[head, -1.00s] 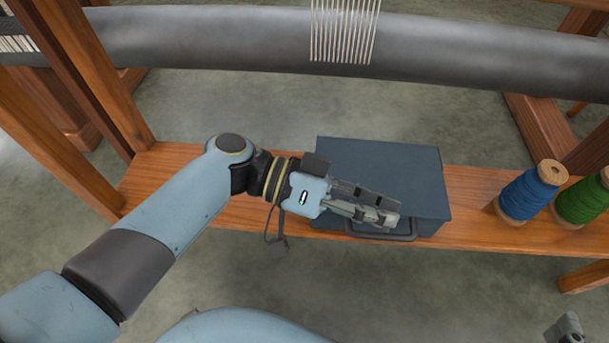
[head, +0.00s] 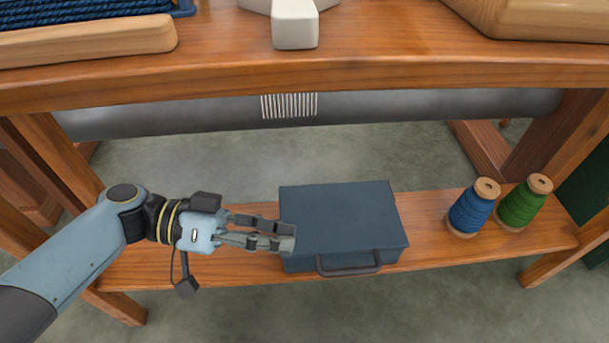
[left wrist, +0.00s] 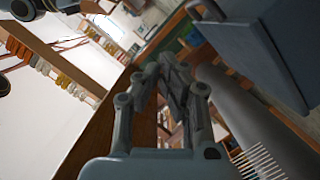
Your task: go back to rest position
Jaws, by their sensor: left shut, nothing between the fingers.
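My left gripper (head: 287,237) is shut and empty in the head view, its fingers pointing right at the left edge of a dark blue-grey box. In the left wrist view its fingers (left wrist: 172,75) are together with nothing held between them. The box (head: 340,218) lies closed on the low wooden shelf, its handle (head: 348,263) facing the front. The box also shows in the left wrist view (left wrist: 250,55), at the upper right. I cannot tell whether the fingertips touch the box or are above it. My right gripper is not in view now.
A blue spool (head: 470,210) and a green spool (head: 521,205) stand at the right of the low shelf (head: 430,240). A grey roller (head: 400,107) runs behind. An upper wooden table (head: 390,50) overhangs the scene, with blue yarn (head: 80,15) at upper left.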

